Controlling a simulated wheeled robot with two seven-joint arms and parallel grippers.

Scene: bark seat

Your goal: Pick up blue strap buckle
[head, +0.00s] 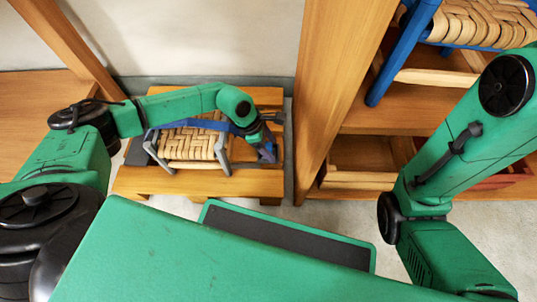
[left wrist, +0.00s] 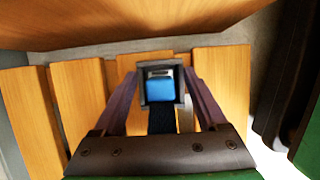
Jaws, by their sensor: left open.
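The blue strap buckle (left wrist: 160,88) has a dark grey frame around a bright blue centre. In the left wrist view it lies between the two fingers of my left gripper (left wrist: 163,84). A dark strap runs from it toward the gripper's palm. The fingers stand on both sides of it; I cannot tell whether they touch it. In the head view my left gripper (head: 267,152) is open and low at the right end of the woven seat (head: 190,144). My right gripper is out of view.
The seat rests on a slatted wooden platform (head: 150,185). A tall wooden panel (head: 335,95) stands to its right. Beyond it are shelves with an open wooden box (head: 360,160) and another woven seat with blue legs (head: 405,50).

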